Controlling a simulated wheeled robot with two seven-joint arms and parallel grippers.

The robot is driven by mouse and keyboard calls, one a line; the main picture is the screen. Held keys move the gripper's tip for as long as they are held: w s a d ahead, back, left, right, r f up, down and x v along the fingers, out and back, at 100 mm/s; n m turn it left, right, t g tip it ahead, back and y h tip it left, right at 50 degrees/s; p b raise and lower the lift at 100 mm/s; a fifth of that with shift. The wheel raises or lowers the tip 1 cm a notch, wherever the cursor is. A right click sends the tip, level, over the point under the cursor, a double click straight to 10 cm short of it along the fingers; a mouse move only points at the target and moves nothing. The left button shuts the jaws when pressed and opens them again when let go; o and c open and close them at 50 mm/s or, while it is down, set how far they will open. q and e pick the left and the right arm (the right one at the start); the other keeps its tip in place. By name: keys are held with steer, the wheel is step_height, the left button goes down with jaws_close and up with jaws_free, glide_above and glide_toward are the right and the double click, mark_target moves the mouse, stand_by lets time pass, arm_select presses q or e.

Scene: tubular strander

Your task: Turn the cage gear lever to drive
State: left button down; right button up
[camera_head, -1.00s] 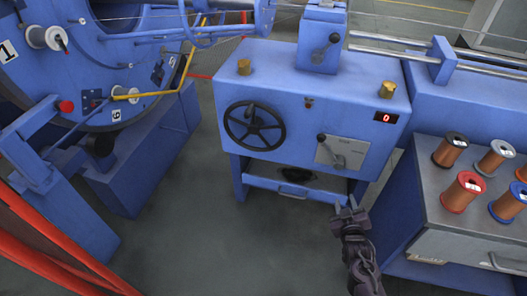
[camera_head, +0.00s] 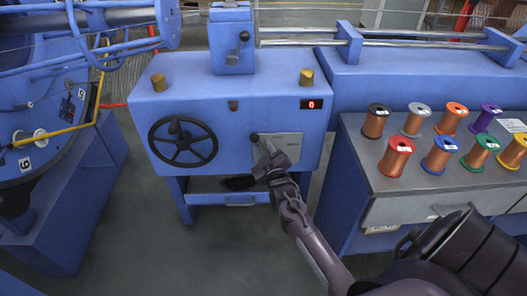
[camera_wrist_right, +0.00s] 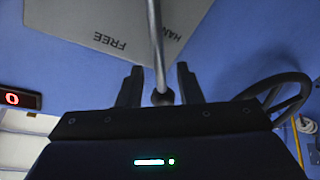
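A lever with a dark round knob (camera_head: 254,137) stands on a grey label plate (camera_head: 287,147) on the front of the blue machine cabinet. My right gripper (camera_head: 268,166) is just in front of the plate, near the lever. In the right wrist view, the metal lever shaft (camera_wrist_right: 157,45) comes down to its dark knob (camera_wrist_right: 162,97) between the two spread fingers of the right gripper (camera_wrist_right: 160,82). A gap shows beside the knob. The plate (camera_wrist_right: 105,30) reads "FREE" and partly "HAN", upside down; no other label is readable. My left gripper is out of view.
A black handwheel (camera_head: 182,142) is left of the plate. A red display (camera_head: 311,104) reads 0. Another small lever (camera_head: 238,45) is on the upper box. A bench (camera_head: 365,160) with several wire spools stands right. Open floor lies in front.

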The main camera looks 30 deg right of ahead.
jaws_close()
stand_by(0.3)
